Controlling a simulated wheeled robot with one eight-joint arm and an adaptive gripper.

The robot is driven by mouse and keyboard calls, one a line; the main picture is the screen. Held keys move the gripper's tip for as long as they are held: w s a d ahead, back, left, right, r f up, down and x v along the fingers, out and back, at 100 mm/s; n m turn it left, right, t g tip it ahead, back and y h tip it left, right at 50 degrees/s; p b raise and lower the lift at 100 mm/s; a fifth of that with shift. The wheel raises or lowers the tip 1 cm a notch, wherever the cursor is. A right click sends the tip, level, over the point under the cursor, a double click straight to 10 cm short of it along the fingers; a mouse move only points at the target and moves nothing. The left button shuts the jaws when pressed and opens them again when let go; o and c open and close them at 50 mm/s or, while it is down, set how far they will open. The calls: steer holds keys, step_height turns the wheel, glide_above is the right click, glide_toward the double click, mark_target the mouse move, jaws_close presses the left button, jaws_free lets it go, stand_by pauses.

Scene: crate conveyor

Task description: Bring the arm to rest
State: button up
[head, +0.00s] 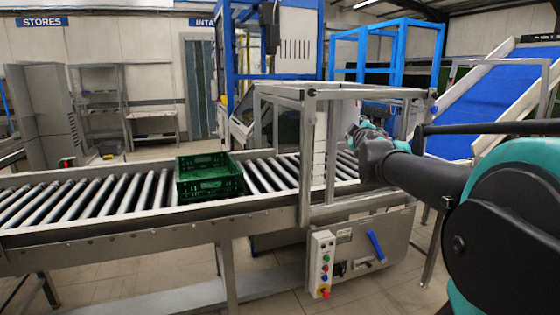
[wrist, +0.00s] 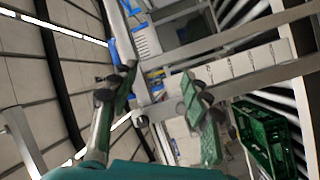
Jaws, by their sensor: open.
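My arm reaches in from the right in the head view, dark and teal, held roughly level above the right part of the conveyor. My gripper (head: 358,130) is at its far end, small and partly hidden by the wrist, in front of the grey frame. In the wrist view my gripper (wrist: 156,82) shows its two fingers well apart with nothing between them. A green crate (head: 210,185) sits on the rollers left of the gripper, clear of it. The crate also shows at the lower right of the wrist view (wrist: 265,140), tilted by the camera's angle.
The roller conveyor (head: 110,235) runs across the head view. A grey metal frame (head: 318,92) stands over it close to my gripper. A control box (head: 322,262) hangs on the front. A blue inclined belt (head: 480,98) is behind at right. The rollers left of the crate are bare.

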steer(key=s+d+f+m+g+h, duration=0.1)
steer(key=s+f+m+g, duration=0.4)
steer(key=f, duration=0.8)
steer(key=s+d+f+m+g+h, duration=0.1)
steer(key=s+f+m+g, duration=0.2)
steer(key=s+f, duration=0.75)
steer(key=s+a+f+g+y, duration=0.1)
steer(key=s+a+f+g, duration=0.1)
steer(key=f, duration=0.5)
steer(key=s+a+f+m+g+y, duration=0.1)
steer(key=s+a+f+y, duration=0.1)
steer(key=s+a+f, duration=0.3)
steer(key=s+a+f+g+y, duration=0.1)
steer(key=s+a+f+g, duration=0.1)
steer(key=s+f, duration=0.4)
step_height(320, 180, down, 3)
steer(key=shift+s+a+r+m+g+y, duration=0.1)
steer(key=shift+s+a+m+g+y, duration=0.25)
steer(key=shift+a, duration=0.4)
